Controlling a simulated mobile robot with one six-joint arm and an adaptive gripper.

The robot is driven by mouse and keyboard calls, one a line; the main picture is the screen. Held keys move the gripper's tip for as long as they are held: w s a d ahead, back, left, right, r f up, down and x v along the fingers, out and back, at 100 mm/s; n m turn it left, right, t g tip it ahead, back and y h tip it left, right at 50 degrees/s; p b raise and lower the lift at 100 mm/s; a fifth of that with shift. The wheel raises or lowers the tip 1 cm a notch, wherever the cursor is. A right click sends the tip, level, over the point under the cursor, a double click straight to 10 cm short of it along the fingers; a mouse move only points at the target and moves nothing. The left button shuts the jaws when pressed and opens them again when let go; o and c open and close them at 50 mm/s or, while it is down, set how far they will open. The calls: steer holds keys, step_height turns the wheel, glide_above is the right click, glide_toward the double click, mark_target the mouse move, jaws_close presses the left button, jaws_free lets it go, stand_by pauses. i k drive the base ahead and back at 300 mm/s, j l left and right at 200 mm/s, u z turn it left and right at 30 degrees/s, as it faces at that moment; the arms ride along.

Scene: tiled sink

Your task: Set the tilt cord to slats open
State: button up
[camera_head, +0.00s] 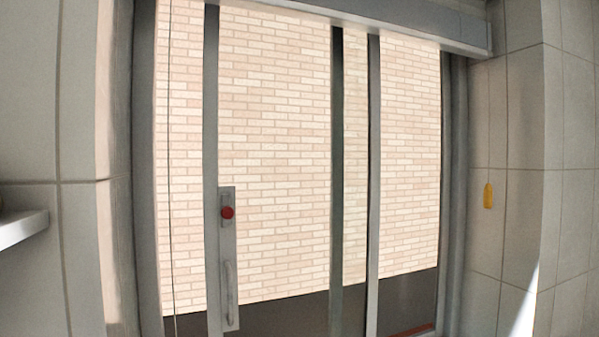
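A thin dark cord (170,160) hangs straight down in front of the left window pane, from the top of the picture to near the bottom. I cannot tell whether it is the tilt cord. A small yellow tag-shaped piece (488,195) shows against the tiled wall right of the window; I cannot tell what it hangs from. A grey headrail or blind box (410,22) runs along the window top. No slats show across the glass, and a brick wall is seen through it. My gripper is not in view.
The sliding window frame (212,120) has a plate with a red round knob (227,212) and a grey pull handle (229,290). A pale shelf edge (22,228) juts in at the left. Tiled walls (510,130) flank the window. The space before the glass looks clear.

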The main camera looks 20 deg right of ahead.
mark_target(488, 191)
steer(key=l+z, duration=0.1)
steer(key=z, duration=0.4)
steer(key=l+z, duration=0.1)
steer(key=z, duration=0.4)
steer(key=l+z, duration=0.1)
steer(key=z, duration=0.4)
steer(key=k+l, duration=0.05)
